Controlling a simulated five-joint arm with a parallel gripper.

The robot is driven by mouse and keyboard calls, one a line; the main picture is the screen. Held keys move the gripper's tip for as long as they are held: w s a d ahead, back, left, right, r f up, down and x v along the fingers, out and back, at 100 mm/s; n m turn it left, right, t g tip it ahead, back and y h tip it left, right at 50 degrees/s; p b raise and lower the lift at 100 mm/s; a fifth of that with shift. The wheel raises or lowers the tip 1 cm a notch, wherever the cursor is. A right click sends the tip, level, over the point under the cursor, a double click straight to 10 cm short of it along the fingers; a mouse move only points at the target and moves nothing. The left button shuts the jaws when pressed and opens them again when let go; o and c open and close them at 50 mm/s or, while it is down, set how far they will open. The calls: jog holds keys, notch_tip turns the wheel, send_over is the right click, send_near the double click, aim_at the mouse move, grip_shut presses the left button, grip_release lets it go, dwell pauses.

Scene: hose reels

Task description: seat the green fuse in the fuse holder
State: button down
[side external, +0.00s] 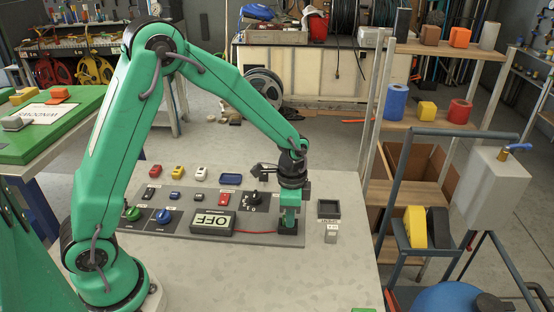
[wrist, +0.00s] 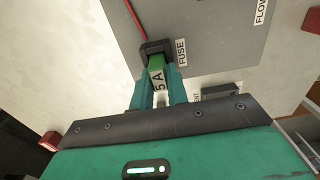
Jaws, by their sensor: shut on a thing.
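The green fuse (wrist: 157,64), with a white band marked 5A, is between the fingers of my gripper (wrist: 157,82) in the wrist view. Its green far end meets the dark fuse holder (wrist: 153,47), beside the FUSE label. I cannot tell how deep the fuse sits in it. In the side view my gripper (side external: 289,217) points down, right over the holder (side external: 288,229) at the panel's right end. The fingers hide most of the fuse there.
The grey panel (side external: 190,231) bears an OFF display (side external: 212,222), a black knob (side external: 253,199) and a red wire running to the holder. Small coloured blocks stand behind it. A dark square tray (side external: 328,208) lies to the right. The front of the table is clear.

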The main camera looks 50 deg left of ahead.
jog(key=shift+f, duration=0.15)
jog(key=c, duration=1.4)
grip_release()
notch_tip(320, 180, up, 12)
jog(key=shift+r, duration=0.2)
